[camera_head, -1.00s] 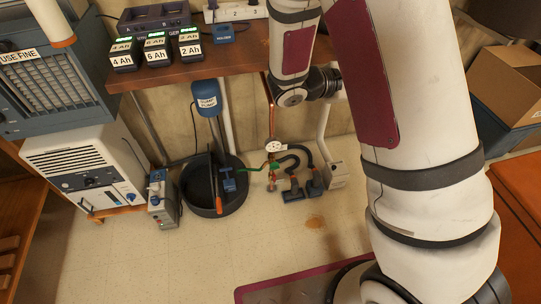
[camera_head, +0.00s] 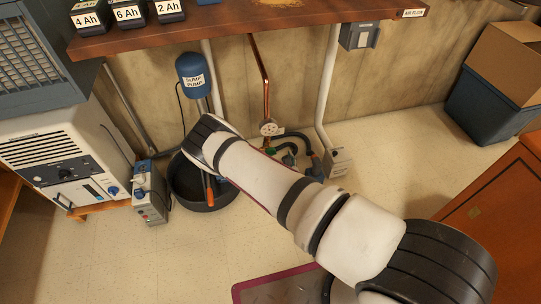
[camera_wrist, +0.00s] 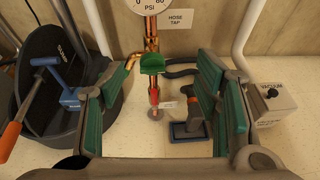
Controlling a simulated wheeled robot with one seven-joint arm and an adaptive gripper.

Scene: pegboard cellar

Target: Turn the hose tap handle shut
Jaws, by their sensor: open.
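The hose tap shows in the wrist view as a copper and brass pipe (camera_wrist: 151,42) beneath a round gauge, with a "HOSE TAP" label (camera_wrist: 178,19) beside it. Its green handle (camera_wrist: 152,64) is ahead, in the gap between my fingers and a little left of the middle. My gripper (camera_wrist: 160,78) is open, with green pads on either side and nothing between them in its grasp. I cannot see it touching the handle.
A black tub (camera_wrist: 30,95) with a blue and orange tool stands left of the tap. A dark hose with a blue floor nozzle (camera_wrist: 188,131) and a vacuum box (camera_wrist: 271,104) are at the right. A workbench (camera_head: 235,32) overhangs the area.

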